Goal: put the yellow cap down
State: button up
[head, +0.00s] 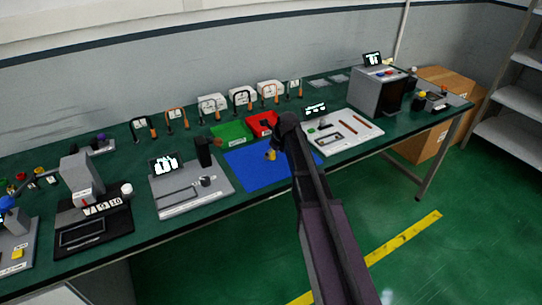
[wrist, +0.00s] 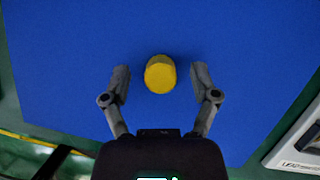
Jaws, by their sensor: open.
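The yellow cap (wrist: 160,74) is on the blue mat (wrist: 60,70) in the wrist view, between the two open fingers of my gripper (wrist: 160,82). Dark blue gaps show on both sides of the cap, so neither finger touches it. In the head view the yellow cap (head: 271,155) shows at the left of my gripper (head: 280,148), over the blue mat (head: 255,177). My arm hides part of the mat there, and the fingers are hard to make out.
The blue mat around the cap is clear.

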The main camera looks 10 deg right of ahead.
jog(key=c, duration=0.8)
jog(key=shift+r, duration=0.2)
notch_tip(320, 180, up, 4)
jog(key=p, duration=0.4)
jog(key=shift+f, duration=0.15)
jog(key=s+d+p, duration=0.1)
jog(key=s+d, duration=0.8)
jog(key=s, duration=0.4)
jog(key=shift+d+r, duration=0.2)
jog(key=shift+r, duration=0.25)
